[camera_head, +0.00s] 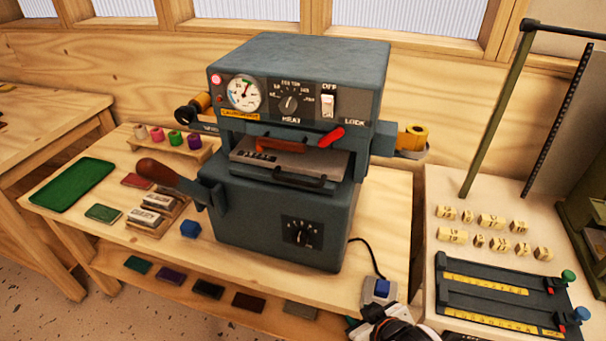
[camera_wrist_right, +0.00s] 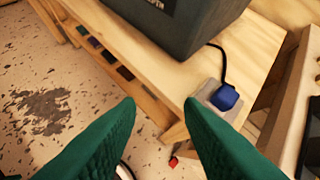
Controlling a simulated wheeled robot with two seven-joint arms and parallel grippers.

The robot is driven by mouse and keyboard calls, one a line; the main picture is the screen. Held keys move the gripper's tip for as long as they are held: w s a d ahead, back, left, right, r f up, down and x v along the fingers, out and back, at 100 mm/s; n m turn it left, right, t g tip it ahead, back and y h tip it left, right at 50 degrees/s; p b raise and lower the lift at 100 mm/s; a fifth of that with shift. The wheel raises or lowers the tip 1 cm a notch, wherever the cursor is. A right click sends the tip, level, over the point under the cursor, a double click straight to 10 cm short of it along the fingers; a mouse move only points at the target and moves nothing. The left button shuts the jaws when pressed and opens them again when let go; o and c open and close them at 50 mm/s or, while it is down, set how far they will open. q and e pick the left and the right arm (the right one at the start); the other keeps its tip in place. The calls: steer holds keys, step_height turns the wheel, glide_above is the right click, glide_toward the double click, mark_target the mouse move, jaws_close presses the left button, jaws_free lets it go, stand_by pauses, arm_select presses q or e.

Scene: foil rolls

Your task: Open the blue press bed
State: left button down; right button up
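The blue-grey press (camera_head: 300,100) stands upright on the wooden table in the head view; its lower body also shows in the right wrist view (camera_wrist_right: 180,15). The press bed (camera_head: 325,161) is a flat grey plate in the gap between the upper housing and the lower body, with a dark bar handle (camera_head: 300,180) at its front. A lever with a brown knob (camera_head: 157,171) sticks out at the left. My right gripper (camera_wrist_right: 160,108) has green fingers spread apart with nothing between them, low at the table's front right corner, away from the bed. My left gripper is not in view.
A blue switch on a grey box (camera_head: 381,290) with a black cable sits at the table's right corner. A green tray (camera_head: 73,184), foil rolls (camera_head: 175,138) and small blocks lie left of the press. A side table (camera_head: 430,200) with letter pieces stands right.

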steer(key=w+a+r+n+t+y, duration=0.1)
steer(key=w+a+r+n+y, duration=0.3)
steer(key=r, duration=0.3)
steer(key=w+a+r+n+t+y, duration=0.2)
steer(key=w+a+r+n+y, duration=0.1)
steer(key=w+a+r+n, duration=0.3)
steer(key=n+g+y, duration=0.2)
steer(key=n+y, duration=0.1)
steer(key=n, duration=0.3)
glide_toward(309, 184)
steer(key=p+x, duration=0.1)
steer(key=x, duration=1)
steer(key=shift+w+a+f+p, duration=0.15)
steer(key=shift+a+f+p, duration=0.05)
steer(key=shift+a+p, duration=0.1)
steer(key=shift+d+r, duration=0.1)
jaws_close()
